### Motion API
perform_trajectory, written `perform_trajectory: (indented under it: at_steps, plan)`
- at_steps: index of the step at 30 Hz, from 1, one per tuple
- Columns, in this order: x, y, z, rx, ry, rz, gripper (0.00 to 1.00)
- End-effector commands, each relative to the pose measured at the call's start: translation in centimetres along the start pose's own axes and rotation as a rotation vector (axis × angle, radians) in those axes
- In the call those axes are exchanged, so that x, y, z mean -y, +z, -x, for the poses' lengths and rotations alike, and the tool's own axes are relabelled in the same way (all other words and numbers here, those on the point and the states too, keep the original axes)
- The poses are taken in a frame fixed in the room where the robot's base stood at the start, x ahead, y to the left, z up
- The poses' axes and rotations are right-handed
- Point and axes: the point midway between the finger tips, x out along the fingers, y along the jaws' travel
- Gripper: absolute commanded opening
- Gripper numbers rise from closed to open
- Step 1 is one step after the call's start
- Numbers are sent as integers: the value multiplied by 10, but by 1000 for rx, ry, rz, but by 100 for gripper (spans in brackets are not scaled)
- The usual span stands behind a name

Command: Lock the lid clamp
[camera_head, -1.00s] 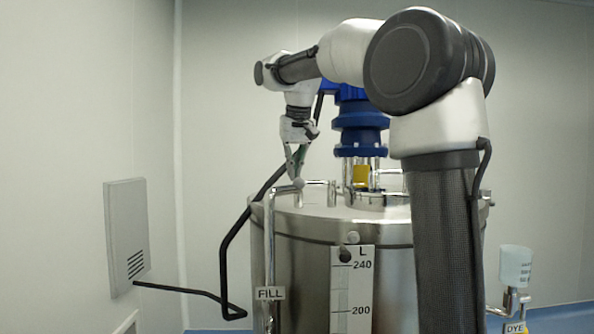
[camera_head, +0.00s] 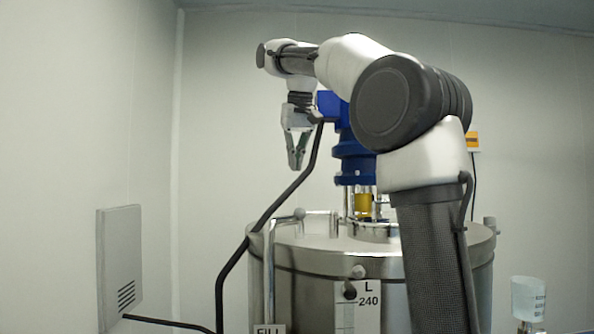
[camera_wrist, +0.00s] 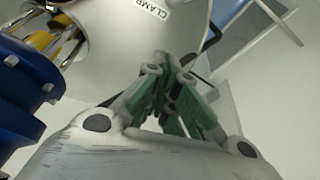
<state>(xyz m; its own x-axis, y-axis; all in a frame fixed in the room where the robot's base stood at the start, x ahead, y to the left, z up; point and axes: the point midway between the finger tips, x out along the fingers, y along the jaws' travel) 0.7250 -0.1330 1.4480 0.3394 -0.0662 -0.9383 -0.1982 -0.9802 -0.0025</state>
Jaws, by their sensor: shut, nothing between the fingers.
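My gripper (camera_head: 296,167) is shut and empty, pointing down above the left part of the steel tank lid (camera_head: 310,232). Its tips are clear of the lid. In the wrist view, the green-padded fingers of my gripper (camera_wrist: 168,68) meet in front of the lid. A white label reading CLAMP (camera_wrist: 152,8) is at the top edge of that view. The lid clamp itself is not clearly seen, so its position cannot be told.
The blue mixer drive (camera_head: 357,150) rises from the lid's middle, close to my arm; it also shows in the wrist view (camera_wrist: 25,95). A bent steel pipe (camera_head: 268,270) and a black hose (camera_head: 290,190) run along the left side. A wall vent (camera_head: 119,265) is far left.

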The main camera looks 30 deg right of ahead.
Motion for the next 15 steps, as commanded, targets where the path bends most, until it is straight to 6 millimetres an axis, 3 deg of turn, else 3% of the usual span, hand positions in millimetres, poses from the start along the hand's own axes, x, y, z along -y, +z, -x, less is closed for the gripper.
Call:
perform_trajectory:
  at_steps: [11,15]
  plan:
    - [7,-2,-5,9,1,13,0]
    - [-4,-2,-7,27,95,-134,0]
